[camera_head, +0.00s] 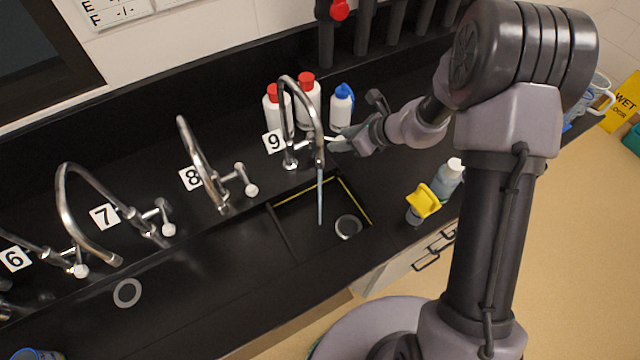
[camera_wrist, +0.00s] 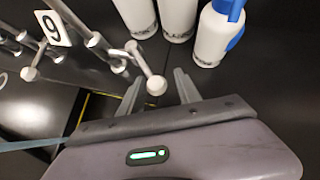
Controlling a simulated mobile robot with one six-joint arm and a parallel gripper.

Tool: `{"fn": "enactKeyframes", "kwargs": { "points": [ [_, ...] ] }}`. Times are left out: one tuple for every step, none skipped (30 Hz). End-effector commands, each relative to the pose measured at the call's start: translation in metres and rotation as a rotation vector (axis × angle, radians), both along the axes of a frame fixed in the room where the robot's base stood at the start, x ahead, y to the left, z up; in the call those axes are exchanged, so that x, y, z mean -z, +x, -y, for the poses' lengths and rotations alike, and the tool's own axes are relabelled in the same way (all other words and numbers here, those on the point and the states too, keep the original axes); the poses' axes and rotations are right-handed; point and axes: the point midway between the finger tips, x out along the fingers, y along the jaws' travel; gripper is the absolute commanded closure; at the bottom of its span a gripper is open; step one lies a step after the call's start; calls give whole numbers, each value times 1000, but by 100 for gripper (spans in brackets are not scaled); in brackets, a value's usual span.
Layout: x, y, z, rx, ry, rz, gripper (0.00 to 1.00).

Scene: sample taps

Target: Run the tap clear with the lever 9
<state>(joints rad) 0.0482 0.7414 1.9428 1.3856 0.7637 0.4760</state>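Tap 9 (camera_head: 284,110) is a chrome gooseneck beside its number 9 label (camera_head: 274,141). A thin bluish stream of water (camera_head: 320,200) falls from its spout into the sink (camera_head: 285,235). My gripper (camera_head: 340,146) is at the tap's right side, where it partly hides the lever. In the wrist view, the lever's white round knob (camera_wrist: 157,86) appears between the two fingertips (camera_wrist: 158,88) of my gripper. The fingers are apart, with a visible gap on each side of the knob. Contact with the lever is not visible.
White bottles with red caps (camera_head: 307,103) and a blue-topped bottle (camera_head: 341,108) stand close behind my gripper. Tap 8 (camera_head: 197,155) is to the left. A yellow sponge-like item (camera_head: 424,201) and a clear bottle (camera_head: 448,179) stand right of the sink.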

Motion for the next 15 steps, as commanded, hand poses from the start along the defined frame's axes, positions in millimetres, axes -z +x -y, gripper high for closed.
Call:
{"fn": "enactKeyframes", "kwargs": {
  "points": [
    [0,0,0,0,0,0,60],
    [0,0,0,0,0,0,60],
    [0,0,0,0,0,0,60],
    [0,0,0,0,0,0,60],
    [0,0,0,0,0,0,60],
    [1,-1,-1,0,0,0,60],
    [1,-3,-3,-1,0,1,60],
    [2,-6,-4,0,0,0,60],
    [3,-10,-7,-1,-1,1,60],
    [4,-14,-10,-1,-1,1,60],
    [4,-17,-12,-1,-1,1,60],
    [4,-22,-15,-2,0,1,60],
    [4,-25,-17,-2,0,1,60],
    [4,-28,-19,-2,0,1,60],
    [4,-33,-22,-1,1,1,60]
  ]
}}
